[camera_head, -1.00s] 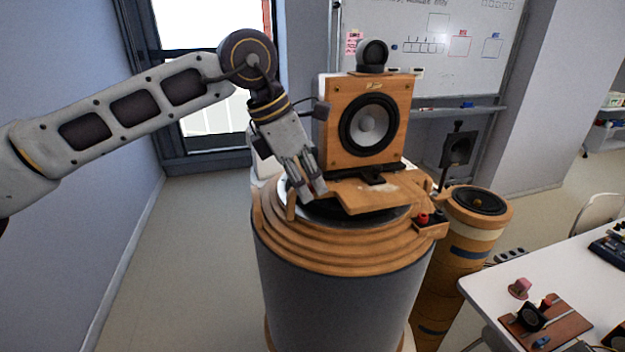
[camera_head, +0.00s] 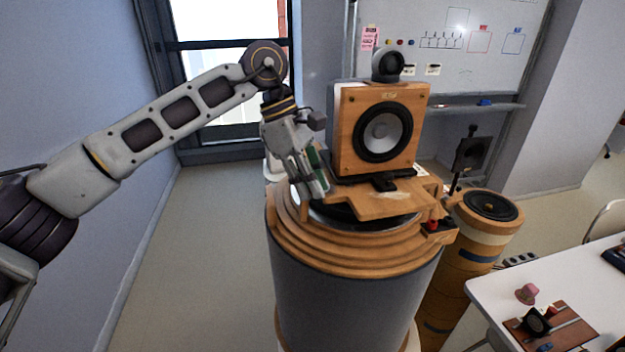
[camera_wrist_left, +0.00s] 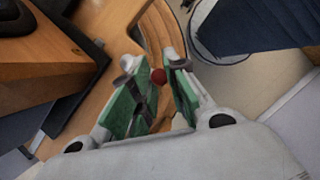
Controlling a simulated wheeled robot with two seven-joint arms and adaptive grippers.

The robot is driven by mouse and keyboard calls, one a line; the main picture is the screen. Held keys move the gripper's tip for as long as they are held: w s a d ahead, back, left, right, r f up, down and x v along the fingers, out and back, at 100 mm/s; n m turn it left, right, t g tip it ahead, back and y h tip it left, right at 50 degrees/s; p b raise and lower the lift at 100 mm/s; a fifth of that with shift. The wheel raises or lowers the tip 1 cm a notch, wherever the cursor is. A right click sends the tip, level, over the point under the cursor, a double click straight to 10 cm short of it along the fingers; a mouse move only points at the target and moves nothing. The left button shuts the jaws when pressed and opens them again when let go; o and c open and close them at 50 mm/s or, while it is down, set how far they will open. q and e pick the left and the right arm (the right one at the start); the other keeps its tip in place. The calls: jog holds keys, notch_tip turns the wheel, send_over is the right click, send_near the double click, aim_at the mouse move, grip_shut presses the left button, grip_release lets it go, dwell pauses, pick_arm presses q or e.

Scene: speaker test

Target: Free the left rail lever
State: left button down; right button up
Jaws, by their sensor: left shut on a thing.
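The left rail lever shows as a small red ball knob (camera_wrist_left: 158,76) in the left wrist view, between the green-padded fingers of my left gripper (camera_wrist_left: 154,68). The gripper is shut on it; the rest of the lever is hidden. In the head view my left gripper (camera_head: 319,190) points down at the left edge of the wooden plate (camera_head: 375,204), beside the speaker. The wooden speaker (camera_head: 345,135), with a black and grey cone, stands upright on a black base above this plate. My right gripper is not in view.
The plate sits on a round stepped wooden top over a grey drum (camera_head: 350,290). A wooden column (camera_head: 482,235) stands close at the right. A white table (camera_head: 500,290) with small parts is at the lower right. Floor at left is clear.

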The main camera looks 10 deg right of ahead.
pick_arm(q)
jog(key=shift+m, duration=0.3)
jog(key=shift+w, duration=0.1)
jog(key=c, duration=1.4)
grip_release()
jog(key=shift+v, duration=6)
jog(key=shift+d, duration=0.1)
